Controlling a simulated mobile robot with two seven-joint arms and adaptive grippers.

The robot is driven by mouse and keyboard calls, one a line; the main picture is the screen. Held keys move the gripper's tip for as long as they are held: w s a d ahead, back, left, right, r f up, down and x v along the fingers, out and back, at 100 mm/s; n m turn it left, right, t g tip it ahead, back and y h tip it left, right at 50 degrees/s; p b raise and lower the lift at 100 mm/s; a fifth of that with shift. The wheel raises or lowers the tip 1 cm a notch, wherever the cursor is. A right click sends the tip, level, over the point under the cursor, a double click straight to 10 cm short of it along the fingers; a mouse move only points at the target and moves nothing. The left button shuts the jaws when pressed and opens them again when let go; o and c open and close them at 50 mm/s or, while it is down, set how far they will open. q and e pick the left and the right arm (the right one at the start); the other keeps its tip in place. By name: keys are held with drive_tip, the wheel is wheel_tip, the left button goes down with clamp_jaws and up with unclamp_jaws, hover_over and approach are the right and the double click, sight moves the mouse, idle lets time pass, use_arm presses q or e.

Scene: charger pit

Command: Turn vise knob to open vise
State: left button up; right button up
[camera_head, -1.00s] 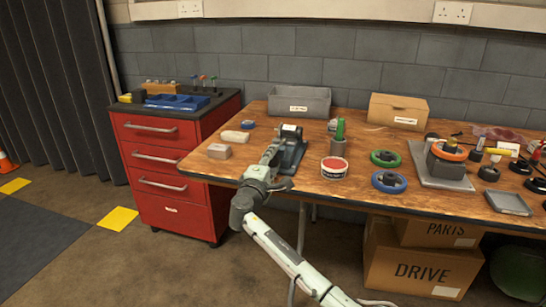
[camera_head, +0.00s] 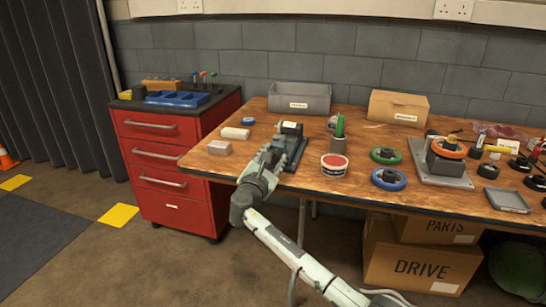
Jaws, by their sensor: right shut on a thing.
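The vise (camera_head: 291,150) is a dark grey-blue block near the front left edge of the wooden table, with a small item with a white top held at its far end. My right gripper (camera_head: 272,157) is at the near left side of the vise, at the end of the pale arm that comes up from below. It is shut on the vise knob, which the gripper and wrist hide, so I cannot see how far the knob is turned. The gap between the jaws is too small to judge. My left gripper is not in view.
Two small pale blocks (camera_head: 220,148) lie left. A grey bin (camera_head: 299,98) stands behind. A red drawer cabinet (camera_head: 168,165) stands left of the table.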

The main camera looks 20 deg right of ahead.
drive_tip(key=n, duration=0.4)
drive_tip(key=shift+n, duration=0.3)
drive_tip(key=n, duration=0.3)
drive_tip(key=shift+w+n, duration=0.1)
drive_tip(key=shift+n, duration=0.3)
drive_tip(key=n, duration=0.7)
drive_tip(key=shift+a, duration=0.1)
drive_tip(key=n, duration=0.5)
drive_tip(key=shift+n, duration=0.3)
drive_tip(key=n, duration=0.3)
drive_tip(key=shift+w+r+n, duration=0.1)
drive_tip(key=shift+r+n, duration=0.05)
drive_tip(key=shift+n, duration=0.15)
drive_tip(key=n, duration=0.3)
drive_tip(key=shift+n, duration=1.1)
drive_tip(key=shift+f, duration=0.25)
